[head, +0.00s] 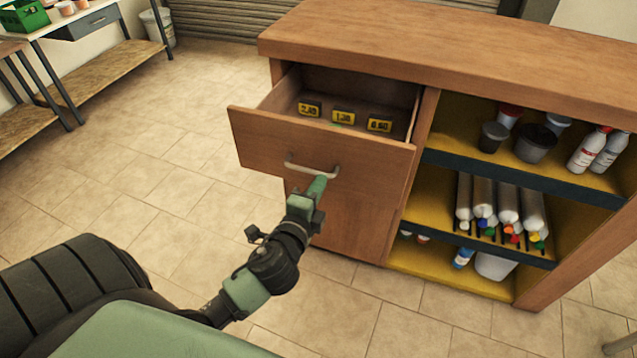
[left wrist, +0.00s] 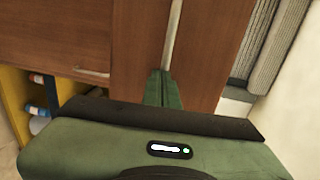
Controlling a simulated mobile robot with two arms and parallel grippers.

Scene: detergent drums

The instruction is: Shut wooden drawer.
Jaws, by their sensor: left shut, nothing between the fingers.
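The wooden drawer (head: 310,142) stands open at the left of the wooden counter (head: 450,45). Three yellow price tags (head: 343,117) lie inside it. Its metal handle (head: 312,168) is on the front panel. My left gripper (head: 318,184) is shut and empty, with its fingertips close to the handle, at its lower right. In the left wrist view the shut fingers (left wrist: 163,82) point at the wooden front near the end of the handle (left wrist: 172,35). I cannot tell whether they touch it. My right gripper is not in view.
Open yellow shelves (head: 470,130) right of the drawer hold cups, bottles and several grey tubes (head: 490,205). A cupboard front (head: 345,215) is below the drawer. A workbench (head: 75,25) stands at the back left. The tiled floor (head: 150,160) left of the counter is clear.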

